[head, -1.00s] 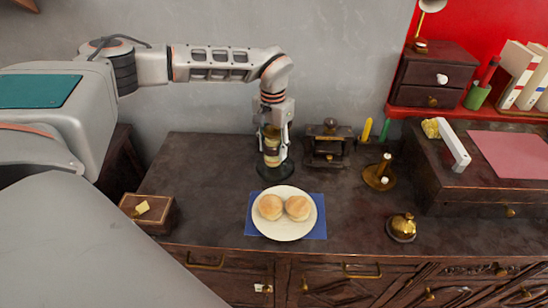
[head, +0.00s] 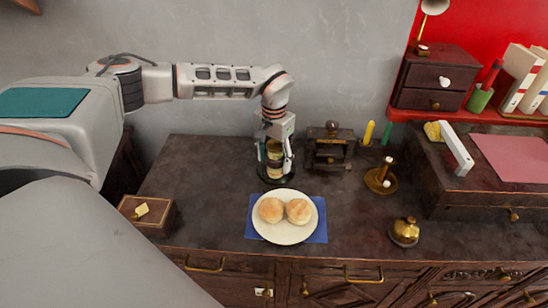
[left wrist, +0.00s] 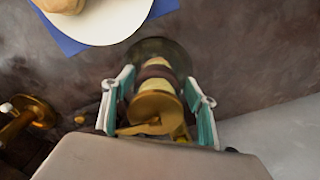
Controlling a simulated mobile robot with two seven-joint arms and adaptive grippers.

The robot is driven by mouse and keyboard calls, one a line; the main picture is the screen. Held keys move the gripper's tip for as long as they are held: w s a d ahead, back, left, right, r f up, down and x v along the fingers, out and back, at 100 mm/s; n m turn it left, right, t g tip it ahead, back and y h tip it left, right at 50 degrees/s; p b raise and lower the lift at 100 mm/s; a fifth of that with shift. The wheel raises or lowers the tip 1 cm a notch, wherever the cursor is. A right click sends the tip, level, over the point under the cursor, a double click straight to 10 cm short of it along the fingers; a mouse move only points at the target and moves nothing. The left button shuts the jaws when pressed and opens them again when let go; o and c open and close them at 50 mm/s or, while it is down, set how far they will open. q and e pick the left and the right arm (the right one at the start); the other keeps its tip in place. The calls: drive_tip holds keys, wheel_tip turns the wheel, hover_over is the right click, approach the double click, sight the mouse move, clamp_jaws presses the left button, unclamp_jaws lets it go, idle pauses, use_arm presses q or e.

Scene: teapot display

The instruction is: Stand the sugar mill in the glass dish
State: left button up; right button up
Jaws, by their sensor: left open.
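The sugar mill (head: 274,155) has cream and brown bands. It stands upright in the dark round glass dish (head: 277,181), behind the plate of buns. In the left wrist view the mill (left wrist: 157,106) shows its gold top and crank, with the dish (left wrist: 178,49) around its foot. My left gripper (head: 276,164) is open, with one finger on each side of the mill. In the left wrist view gaps show between the teal finger pads of the gripper (left wrist: 161,85) and the mill. The far side of the dish is hidden in the head view. My right gripper is not in view.
A white plate (head: 285,232) with two buns lies on a blue mat (head: 252,224) in front of the dish. A dark metal stand (head: 331,150) is close on the right. A brass candlestick (head: 378,182) and bell (head: 404,231) are further right.

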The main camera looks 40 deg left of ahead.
sight(274, 141)
use_arm(q)
wheel_tip(274, 141, up, 11)
drive_tip(key=shift+r+p, duration=0.1)
drive_tip(key=shift+p, duration=1.05)
drive_tip(key=shift+r, duration=0.45)
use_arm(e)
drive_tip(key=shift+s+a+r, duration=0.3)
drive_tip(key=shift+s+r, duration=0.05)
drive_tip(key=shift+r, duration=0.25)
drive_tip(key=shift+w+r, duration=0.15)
